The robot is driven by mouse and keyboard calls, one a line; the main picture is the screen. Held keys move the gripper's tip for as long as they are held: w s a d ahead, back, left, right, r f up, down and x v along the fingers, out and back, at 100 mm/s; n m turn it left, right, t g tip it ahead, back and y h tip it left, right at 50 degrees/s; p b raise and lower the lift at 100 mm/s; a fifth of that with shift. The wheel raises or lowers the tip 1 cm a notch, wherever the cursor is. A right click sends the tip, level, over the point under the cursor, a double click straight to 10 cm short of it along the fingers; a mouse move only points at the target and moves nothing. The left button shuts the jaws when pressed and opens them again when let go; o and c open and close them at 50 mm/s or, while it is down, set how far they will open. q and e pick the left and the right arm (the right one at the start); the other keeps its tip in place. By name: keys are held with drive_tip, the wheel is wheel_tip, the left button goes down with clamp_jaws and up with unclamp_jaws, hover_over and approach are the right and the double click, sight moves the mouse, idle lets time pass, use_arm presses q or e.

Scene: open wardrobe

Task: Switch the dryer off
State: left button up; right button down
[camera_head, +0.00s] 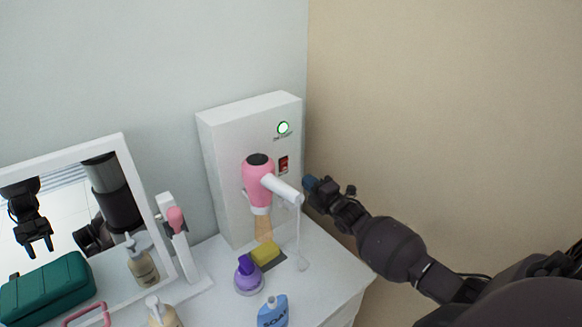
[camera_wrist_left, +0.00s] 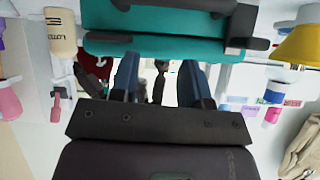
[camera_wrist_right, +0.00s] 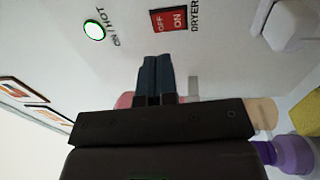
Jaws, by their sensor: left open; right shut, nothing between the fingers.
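The red dryer switch (camera_head: 284,164) is on the unit's front; in the right wrist view the switch (camera_wrist_right: 168,20) reads OFF and ON. I cannot tell which side is pressed. A green lamp (camera_head: 283,127), labelled ON / HOT, is lit above it. My right gripper (camera_head: 308,183) is shut and empty, right of the switch in the head view, with its fingertips (camera_wrist_right: 157,58) apart from it. My left gripper (camera_wrist_left: 160,75) is open and empty, near a teal case.
The teal case (camera_head: 45,288) sits before a mirror (camera_head: 130,170) at left. A beige wall is at right.

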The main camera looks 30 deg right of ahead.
sight(286, 162)
drive_tip(key=w, duration=0.5)
drive_tip(key=w+r, duration=0.1)
drive_tip(key=w, duration=0.1)
drive_tip(key=shift+w+a, duration=0.15)
drive_tip(key=shift+a, duration=0.15)
drive_tip(key=shift+w+b, duration=0.5)
drive_tip(key=shift+b, duration=0.1)
drive_tip(key=shift+w, duration=0.2)
use_arm(q)
drive_tip(key=shift+w+d+f, duration=0.1)
drive_tip(key=shift+w, duration=0.25)
use_arm(e)
drive_tip(key=shift+w+b, duration=0.15)
drive_tip(key=shift+b, duration=0.2)
drive_tip(key=shift+s+r, duration=0.2)
drive_tip(key=shift+s, duration=0.05)
use_arm(q)
drive_tip(key=shift+s+f, duration=0.25)
drive_tip(key=shift+f, duration=0.15)
use_arm(e)
drive_tip(key=shift+w+f, duration=0.15)
